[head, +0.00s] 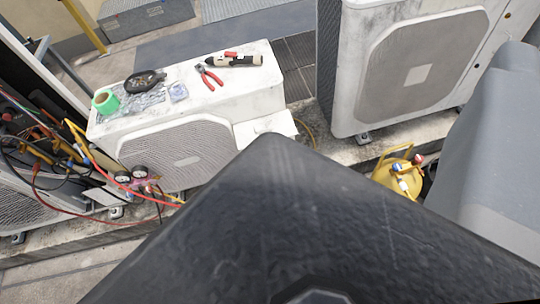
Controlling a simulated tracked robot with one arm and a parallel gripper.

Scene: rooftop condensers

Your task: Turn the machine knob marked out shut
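I cannot make out any knob marked out; no lettering is readable. At the left edge, a cluttered dark and yellow-orange unit (60,150) with several hoses may be the machine, but I cannot tell. A gauge set (132,176) with two round dials hangs in front of the white condenser. A yellow cylinder (384,178) at the right has one blue and one red valve handle (405,168). A large black part of mine fills the bottom middle and hides what lies behind it. My gripper's fingers do not show.
A low white condenser (190,150) carries green tape (105,101), red pliers (209,76) and a torch-like tool (234,60). A taller condenser (420,70) stands right of it. Red and yellow hoses (75,214) loop at left. Paving at the lower left is clear.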

